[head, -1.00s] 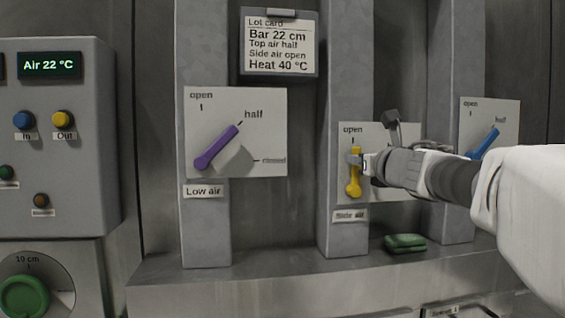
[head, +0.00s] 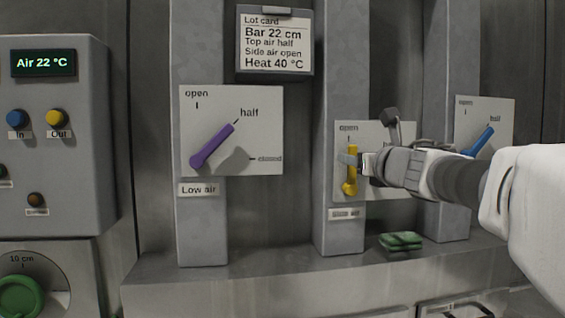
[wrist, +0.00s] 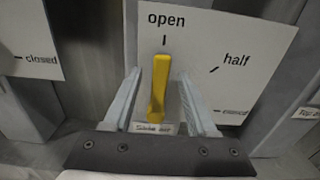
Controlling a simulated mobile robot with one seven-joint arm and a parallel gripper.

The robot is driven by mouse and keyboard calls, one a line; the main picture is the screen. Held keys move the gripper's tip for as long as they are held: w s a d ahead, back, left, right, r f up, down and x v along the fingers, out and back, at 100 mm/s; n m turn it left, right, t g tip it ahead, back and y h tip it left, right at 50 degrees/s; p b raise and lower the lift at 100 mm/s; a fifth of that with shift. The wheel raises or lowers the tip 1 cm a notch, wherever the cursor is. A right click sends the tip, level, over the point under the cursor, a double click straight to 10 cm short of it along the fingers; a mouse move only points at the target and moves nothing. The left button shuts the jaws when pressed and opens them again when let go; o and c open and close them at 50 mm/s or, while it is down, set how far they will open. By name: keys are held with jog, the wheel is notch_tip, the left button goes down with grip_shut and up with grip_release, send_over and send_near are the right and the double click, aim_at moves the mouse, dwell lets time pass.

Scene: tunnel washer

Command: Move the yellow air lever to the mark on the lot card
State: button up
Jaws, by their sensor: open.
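The yellow lever (head: 351,172) stands upright on the side air plate (head: 345,131) in the head view. In the wrist view the yellow lever (wrist: 159,88) points up at the "open" mark (wrist: 165,40). My gripper (head: 352,160) is at the lever's upper part. In the wrist view the jaws of my gripper (wrist: 160,95) are open, one finger on each side of the lever with gaps between. The lot card (head: 275,43) reads "Side air open", "Top air half", "Bar 22 cm" and "Heat 40 °C". My arm hides the right part of the side air plate in the head view.
A purple lever (head: 212,146) on the low air plate points at "half". A blue lever (head: 480,141) is on the right plate. A green object (head: 401,241) lies on the ledge (head: 285,262) below. A control box (head: 85,150) stands at the left.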

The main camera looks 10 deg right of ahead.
jog(key=s+p, duration=0.1)
jog(key=s, duration=1.5)
jog(key=shift+d+p, duration=0.25)
jog(key=shift+p, duration=0.05)
